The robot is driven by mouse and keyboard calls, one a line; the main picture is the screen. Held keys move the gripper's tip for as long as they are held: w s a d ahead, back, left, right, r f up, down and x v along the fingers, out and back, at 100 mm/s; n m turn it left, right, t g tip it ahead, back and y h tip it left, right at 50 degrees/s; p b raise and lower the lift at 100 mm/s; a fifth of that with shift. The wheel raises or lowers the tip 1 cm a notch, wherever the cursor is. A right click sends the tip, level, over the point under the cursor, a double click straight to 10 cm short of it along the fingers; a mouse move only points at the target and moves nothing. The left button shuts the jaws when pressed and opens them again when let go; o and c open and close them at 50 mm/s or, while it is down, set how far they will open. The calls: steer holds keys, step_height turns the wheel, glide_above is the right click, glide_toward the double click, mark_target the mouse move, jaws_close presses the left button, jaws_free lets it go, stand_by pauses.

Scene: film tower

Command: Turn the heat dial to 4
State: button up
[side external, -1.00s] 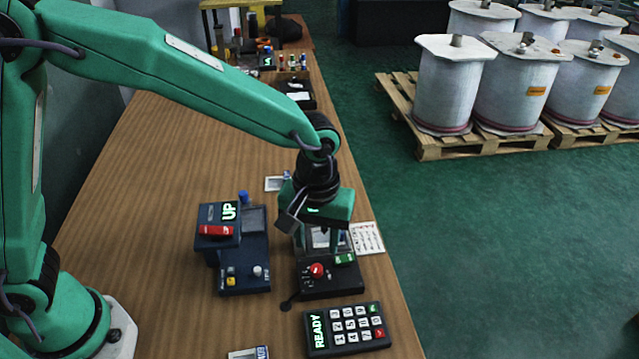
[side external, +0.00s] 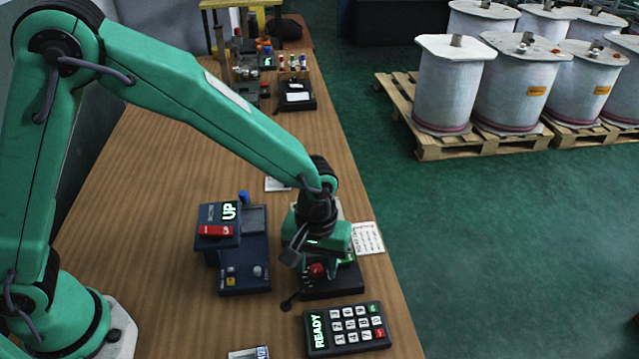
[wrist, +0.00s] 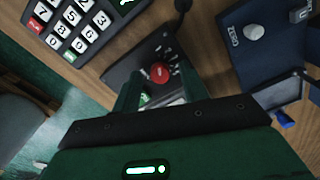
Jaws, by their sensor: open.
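The heat dial, a red knob (side external: 317,270) with pale marks around it, is on a small black device (side external: 335,290) near the table's right edge. The dial also shows in the wrist view (wrist: 160,73), but the setting it points to is too small to read. My gripper (side external: 322,264) is low over the device, close to the dial. In the wrist view my gripper (wrist: 157,88) is open, its green fingers reaching toward the dial from either side. I cannot tell whether they touch it. The gripper hides much of the device's far part.
A keypad reading READY (side external: 347,328) lies in front of the device. A blue unit with a display reading UP (side external: 242,265) stands close on the left. A printed card (side external: 367,238) lies at the right table edge. Bare table (side external: 150,200) is left of the blue unit.

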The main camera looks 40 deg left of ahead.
jaws_close()
steer(key=shift+m, duration=0.5)
steer(key=m, duration=1.2)
steer(key=shift+m, duration=2.5)
steer(key=shift+r, duration=0.1)
